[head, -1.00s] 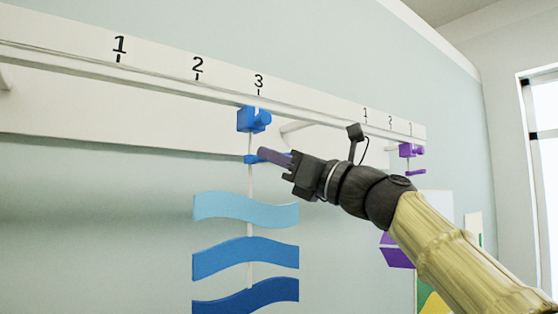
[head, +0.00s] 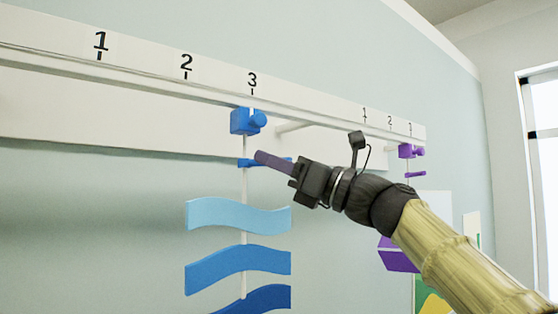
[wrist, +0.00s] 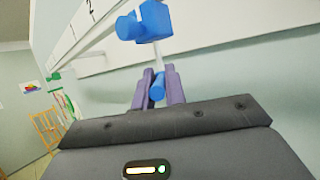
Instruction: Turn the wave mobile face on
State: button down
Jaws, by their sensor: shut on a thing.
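The wave mobile hangs from a blue clip (head: 244,121) on the white rail, under the number 3. A thin white rod drops from the clip to a light blue wave (head: 238,215), a mid blue wave (head: 238,269) and a dark blue wave (head: 262,299), cut off by the lower edge. A short blue crossbar (head: 246,163) sits on the rod above the waves. My gripper (head: 260,157) reaches in from the right. In the wrist view its purple fingers are shut on the blue crossbar (wrist: 157,87), below the clip (wrist: 153,20).
The white rail (head: 150,90) runs along the wall with a second set of numbers farther right. A purple mobile (head: 398,255) hangs there from a purple clip (head: 408,151), partly behind my arm. The wall left of the wave mobile is clear.

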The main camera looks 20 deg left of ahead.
jog(key=shift+s+a+f, duration=0.15)
jog(key=shift+s+f, duration=0.05)
jog(key=c, duration=1.5)
grip_release()
jog(key=shift+w+r, duration=0.1)
jog(key=shift+w, duration=0.05)
jog(key=shift+o, duration=0.2)
jog(key=b+v, duration=0.9)
jog(key=v, duration=0.8)
jog(key=shift+d, duration=0.3)
